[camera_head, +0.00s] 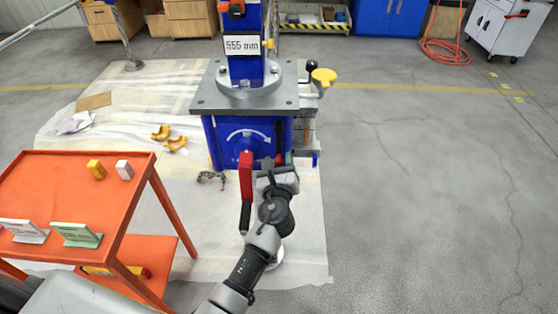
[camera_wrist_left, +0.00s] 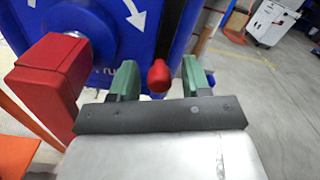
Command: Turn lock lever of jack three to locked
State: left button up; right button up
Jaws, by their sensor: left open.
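The blue screw jack (camera_head: 228,135) stands in the middle of the head view, with a grey top plate and a "555 mm" sign. I cannot read a jack number. The lock lever shows as a red knob (camera_wrist_left: 158,76) in the left wrist view, hanging in front of the blue housing. My left gripper (camera_head: 277,161) is open at the jack's front. Its green fingers (camera_wrist_left: 158,82) stand either side of the red knob, with gaps visible. The lever's shaft is mostly hidden. My right gripper is not in view.
A red crank arm (camera_head: 245,174) with a dark handle is close left of my left gripper; it also shows in the left wrist view (camera_wrist_left: 50,85). An orange table (camera_head: 60,185) stands at left. The grey floor at right is clear.

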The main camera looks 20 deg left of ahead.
pick_arm(q)
jog(key=shift+w+a, duration=0.1)
jog(key=shift+w, duration=0.1)
grip_shut()
jog(key=shift+a, duration=0.1)
